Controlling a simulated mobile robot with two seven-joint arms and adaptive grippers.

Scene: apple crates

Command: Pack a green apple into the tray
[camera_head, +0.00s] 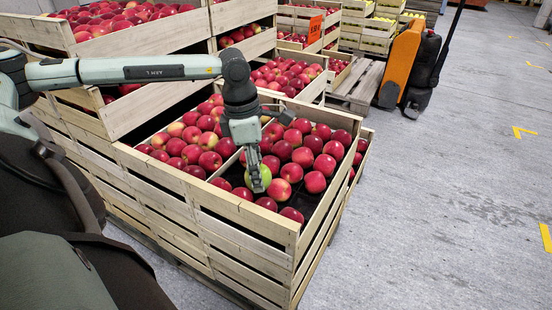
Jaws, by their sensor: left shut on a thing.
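A green apple (265,174) is between the fingers of my left gripper (257,182), which is shut on it. The gripper points down into the near wooden crate (250,218), from above. Red apples (303,157) surround the green one in this crate, and the fingers hide part of it. I cannot tell whether the green apple touches the apples beside it. The dark bottom of the crate shows bare at its near end. My right gripper is not in view, and I cannot make out a separate tray.
More crates of red apples (105,18) stand behind and to the left, some stacked higher. Crates with yellow-green fruit (378,24) are farther back. An orange and black pallet truck (405,62) stands at the back right. The grey floor (440,190) on the right is clear.

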